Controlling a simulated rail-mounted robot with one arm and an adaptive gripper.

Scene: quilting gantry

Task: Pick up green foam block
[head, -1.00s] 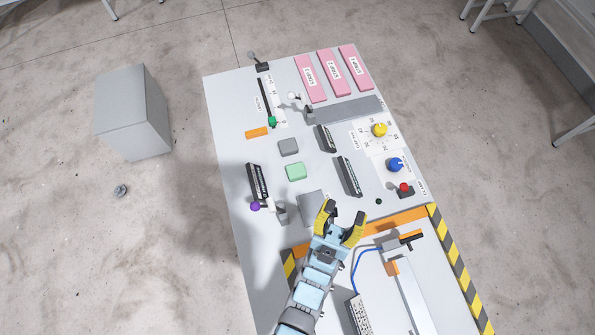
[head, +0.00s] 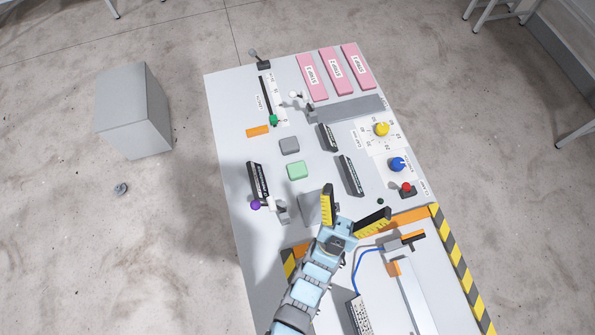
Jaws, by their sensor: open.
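The green foam block (head: 298,170) is a pale green rounded square lying flat on the light panel, left of the panel's middle, in the head view. My gripper (head: 357,203) has black and yellow fingers spread wide and nothing between them. It is below and to the right of the green block, clearly apart from it in the picture. The block is fully in view.
A grey block (head: 289,145) lies just above the green one. Black slotted pieces (head: 351,175) stand to its right, and a purple-knobbed lever (head: 256,205) is at lower left. A grey plate (head: 309,208) is partly behind my gripper. Blue (head: 397,164) and yellow (head: 381,129) knobs are further right.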

